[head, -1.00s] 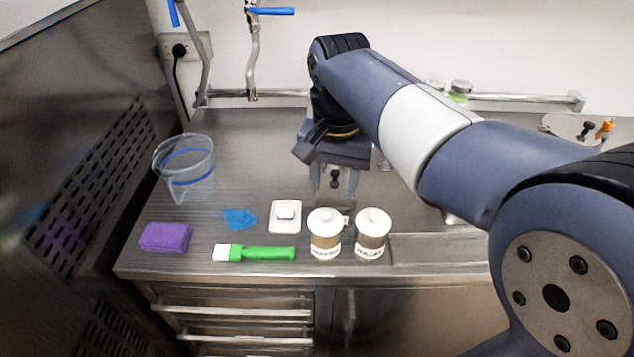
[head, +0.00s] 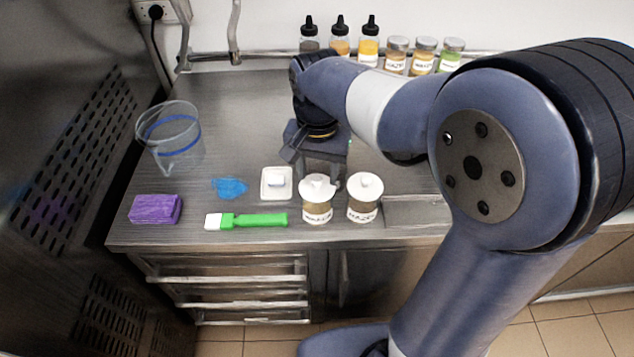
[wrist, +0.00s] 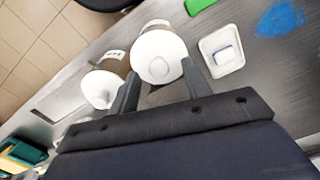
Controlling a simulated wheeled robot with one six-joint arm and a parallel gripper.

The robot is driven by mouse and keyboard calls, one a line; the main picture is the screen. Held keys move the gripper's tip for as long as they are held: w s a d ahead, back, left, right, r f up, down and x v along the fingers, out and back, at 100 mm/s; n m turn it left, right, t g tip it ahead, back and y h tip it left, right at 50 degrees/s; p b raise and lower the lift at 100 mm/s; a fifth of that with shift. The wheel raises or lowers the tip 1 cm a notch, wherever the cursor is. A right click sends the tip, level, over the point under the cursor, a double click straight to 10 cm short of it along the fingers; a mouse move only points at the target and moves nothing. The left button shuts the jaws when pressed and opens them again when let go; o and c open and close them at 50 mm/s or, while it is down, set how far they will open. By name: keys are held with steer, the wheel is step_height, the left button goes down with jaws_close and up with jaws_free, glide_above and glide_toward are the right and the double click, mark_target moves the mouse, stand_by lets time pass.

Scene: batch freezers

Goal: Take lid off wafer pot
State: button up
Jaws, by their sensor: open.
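Two pots with white knobbed lids stand side by side near the counter's front edge. The left pot (head: 317,212) has its lid (head: 318,184) on, and the right pot (head: 362,211) has its lid (head: 366,183) on. Their labels are too blurred to read surely. My gripper (head: 325,172) is open and empty, just behind the left pot. In the wrist view my gripper (wrist: 160,70) has its fingers on either side of the left pot's lid (wrist: 158,52); I cannot tell whether they touch it. The right pot's lid (wrist: 101,88) lies outside the fingers.
A small white dish (head: 267,194) with a white block stands left of the pots. A green brush (head: 255,220), blue patch (head: 229,188), purple sponge (head: 155,208) and clear jug (head: 170,140) lie further left. Bottles (head: 369,45) and jars (head: 424,58) line the back.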

steer(key=shift+f, duration=0.35)
steer(key=shift+c, duration=0.4)
jaws_close()
